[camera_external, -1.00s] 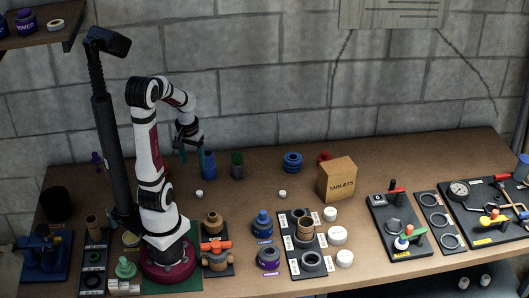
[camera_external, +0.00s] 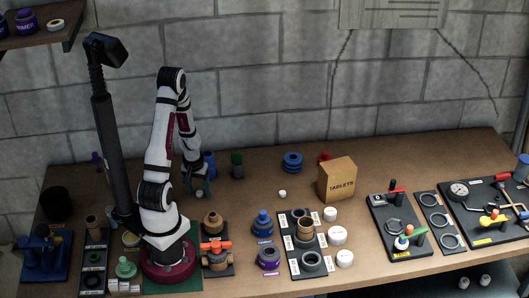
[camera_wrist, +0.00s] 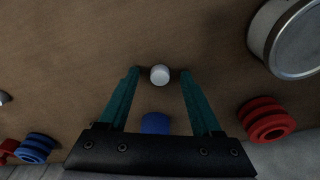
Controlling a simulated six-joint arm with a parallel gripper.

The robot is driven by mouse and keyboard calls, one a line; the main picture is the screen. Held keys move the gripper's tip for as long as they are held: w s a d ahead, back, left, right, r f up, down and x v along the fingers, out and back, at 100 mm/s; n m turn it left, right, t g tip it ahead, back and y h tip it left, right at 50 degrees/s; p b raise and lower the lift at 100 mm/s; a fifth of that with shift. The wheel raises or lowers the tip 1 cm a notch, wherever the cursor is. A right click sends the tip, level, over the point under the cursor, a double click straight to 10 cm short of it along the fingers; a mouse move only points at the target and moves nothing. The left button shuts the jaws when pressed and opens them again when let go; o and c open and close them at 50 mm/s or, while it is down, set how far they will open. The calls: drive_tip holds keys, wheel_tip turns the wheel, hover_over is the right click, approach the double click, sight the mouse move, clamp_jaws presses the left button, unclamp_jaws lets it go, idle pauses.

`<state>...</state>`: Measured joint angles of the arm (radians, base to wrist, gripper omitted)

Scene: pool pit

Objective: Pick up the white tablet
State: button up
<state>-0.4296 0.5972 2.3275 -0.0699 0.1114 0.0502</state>
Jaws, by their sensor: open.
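A small white tablet (camera_wrist: 160,75) lies on the brown bench between my two teal fingertips in the wrist view. My gripper (camera_wrist: 160,72) is open, with a gap on either side of the tablet. In the external view my gripper (camera_external: 201,187) is low over the bench, right beside a small white tablet (camera_external: 199,194) that it partly hides.
A blue cylinder (camera_wrist: 155,123) stands just behind the fingers. A red ringed piece (camera_wrist: 265,120), a blue ringed piece (camera_wrist: 35,147) and a large grey round item (camera_wrist: 288,38) lie around. A black holder tray (camera_external: 310,274) stands front right.

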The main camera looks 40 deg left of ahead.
clamp_jaws()
drive_tip(key=shift+r, duration=0.15)
